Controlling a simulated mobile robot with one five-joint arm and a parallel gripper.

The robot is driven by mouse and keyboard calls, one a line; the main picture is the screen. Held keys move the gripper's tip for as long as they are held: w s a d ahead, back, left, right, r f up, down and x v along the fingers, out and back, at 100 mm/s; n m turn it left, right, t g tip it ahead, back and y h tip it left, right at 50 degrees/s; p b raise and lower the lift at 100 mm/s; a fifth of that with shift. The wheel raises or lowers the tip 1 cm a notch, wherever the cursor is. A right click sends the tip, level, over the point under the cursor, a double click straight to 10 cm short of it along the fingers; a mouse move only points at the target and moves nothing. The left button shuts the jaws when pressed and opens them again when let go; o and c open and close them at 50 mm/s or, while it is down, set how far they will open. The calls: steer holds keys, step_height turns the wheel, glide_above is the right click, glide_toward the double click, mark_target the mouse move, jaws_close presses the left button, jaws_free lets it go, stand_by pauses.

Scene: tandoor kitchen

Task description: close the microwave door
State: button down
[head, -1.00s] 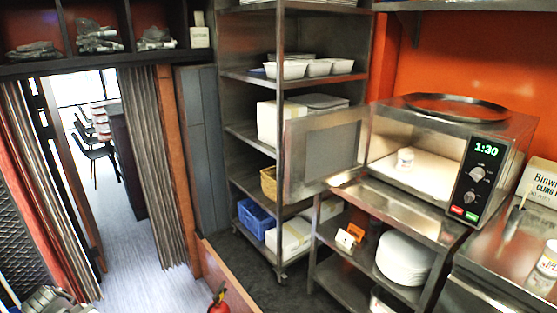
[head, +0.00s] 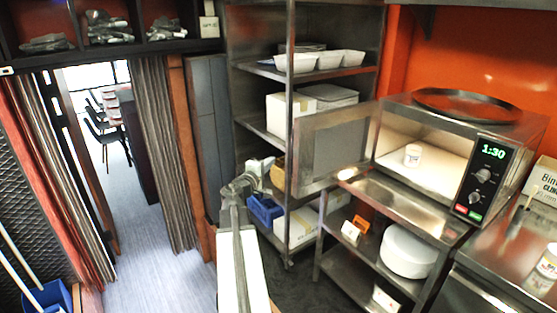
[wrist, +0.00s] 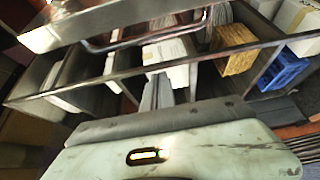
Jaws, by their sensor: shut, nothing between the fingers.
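The microwave (head: 500,125) stands on a steel stand at the right in the head view. Its door (head: 340,148) is swung wide open to the left, and the lit inside shows. A small white jar (head: 413,155) stands inside. My gripper (head: 267,163) is in front of the shelf rack, left of the door's free edge and apart from it in the picture; I cannot tell the depth between them. In the wrist view my gripper's fingers (wrist: 160,92) are together with nothing between them. A metal panel with a curved bar crosses the top there; I cannot tell whether it is the door.
A steel shelf rack (head: 290,120) stands behind the door, with white trays (head: 325,62), boxes and a blue crate (head: 264,210). White plates (head: 408,250) sit under the microwave. A round dark tray (head: 465,104) lies on top. The curtained doorway at left has open floor (head: 150,265).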

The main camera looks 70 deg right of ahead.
steer(key=d, duration=0.9)
steer(key=shift+s+a, duration=0.35)
steer(key=shift+s, duration=0.35)
steer(key=shift+s+a, duration=0.4)
steer(key=shift+s, duration=0.3)
steer(key=shift+s+a, duration=0.35)
steer(key=shift+s, duration=0.35)
